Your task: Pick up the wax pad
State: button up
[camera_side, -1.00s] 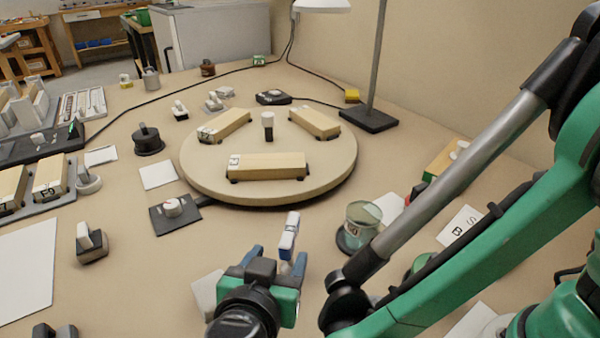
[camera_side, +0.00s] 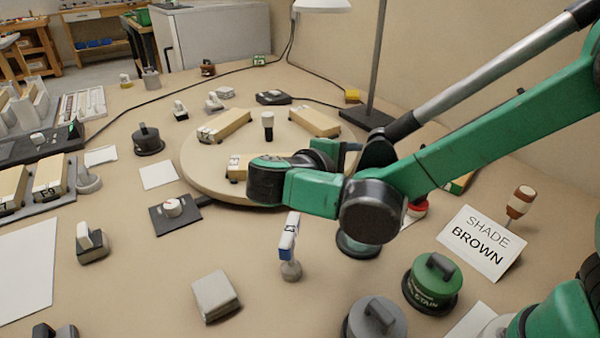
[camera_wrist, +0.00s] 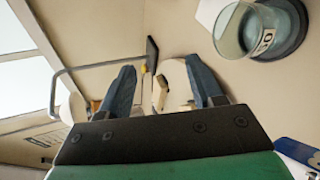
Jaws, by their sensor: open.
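I cannot tell for sure which thing is the wax pad. A grey square pad-like block (camera_side: 214,296) lies flat on the bench at the front in the side view. A small blue-and-white piece (camera_side: 289,235) stands upright on a grey round foot, right of and behind that block. My gripper (camera_wrist: 160,70) is open, with its two blue fingers apart and nothing seen held between them. In the side view my wrist is raised in front of the turntable, and the fingers are mostly hidden there.
The round turntable (camera_side: 205,185) carries wooden blocks. A glass jar (camera_wrist: 235,32) shows at upper right in the wrist view.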

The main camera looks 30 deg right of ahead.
jog(key=s+d+n+g, duration=0.1)
jog(key=d+n+g, duration=0.4)
jog(key=d+n, duration=0.65)
jog(key=f, duration=0.7)
jog(key=shift+s+f, duration=0.2)
jog(key=shift+f, duration=0.1)
jog(key=shift+d+f, duration=0.2)
jog(key=shift+f, duration=0.05)
jog(key=shift+x, duration=2.6)
jog(key=shift+r, duration=0.1)
grip_shut()
